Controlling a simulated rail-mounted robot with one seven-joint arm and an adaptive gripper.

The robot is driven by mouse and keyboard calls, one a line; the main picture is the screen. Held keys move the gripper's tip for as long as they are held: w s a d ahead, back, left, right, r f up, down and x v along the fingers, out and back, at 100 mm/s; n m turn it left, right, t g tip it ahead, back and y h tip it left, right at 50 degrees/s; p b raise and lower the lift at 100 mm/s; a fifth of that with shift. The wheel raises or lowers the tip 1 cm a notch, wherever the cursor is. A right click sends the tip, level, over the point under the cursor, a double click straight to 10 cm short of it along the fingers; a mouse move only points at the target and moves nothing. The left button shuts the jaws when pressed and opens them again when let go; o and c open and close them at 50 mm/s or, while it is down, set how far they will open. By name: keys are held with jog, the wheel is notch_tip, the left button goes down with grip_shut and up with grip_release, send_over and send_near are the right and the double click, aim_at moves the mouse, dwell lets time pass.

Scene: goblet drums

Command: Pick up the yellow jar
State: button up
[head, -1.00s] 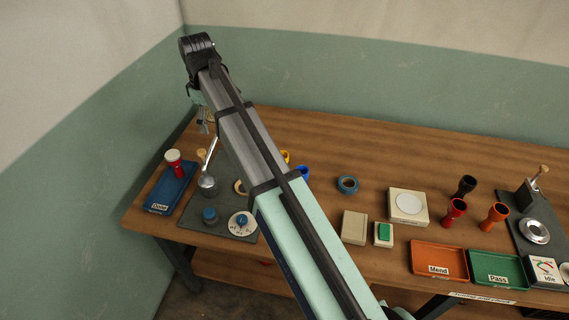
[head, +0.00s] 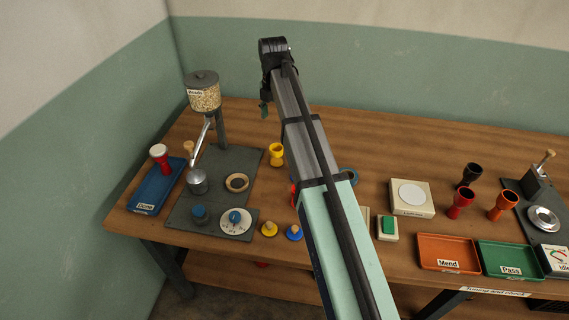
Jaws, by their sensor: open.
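The yellow jar (head: 277,154) is a small goblet shape standing upright on the wooden table, just right of the grey station plate. My gripper (head: 265,109) hangs from the far end of my arm, above the back of the table and up and slightly left of the jar in the picture. It is apart from the jar and nothing shows in it. Its fingers are small and hard to make out.
Yellow (head: 269,229) and blue (head: 294,232) knobbed discs lie in front. Red (head: 460,204), orange (head: 502,206) and black (head: 470,175) goblets stand right. My arm hides the table's middle.

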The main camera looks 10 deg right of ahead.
aim_at(277, 156)
notch_tip(277, 156, down, 12)
jog(key=shift+d+f+p, duration=0.1)
jog(key=shift+p, duration=1.1)
jog(key=shift+w+f+p, duration=0.15)
jog(key=shift+f+p, duration=0.3)
jog(key=shift+f, duration=0.9)
jog(key=shift+w+f+p, duration=0.1)
jog(key=shift+f+p, duration=0.35)
jog(key=shift+f, duration=0.85)
jog(key=c, duration=1.3)
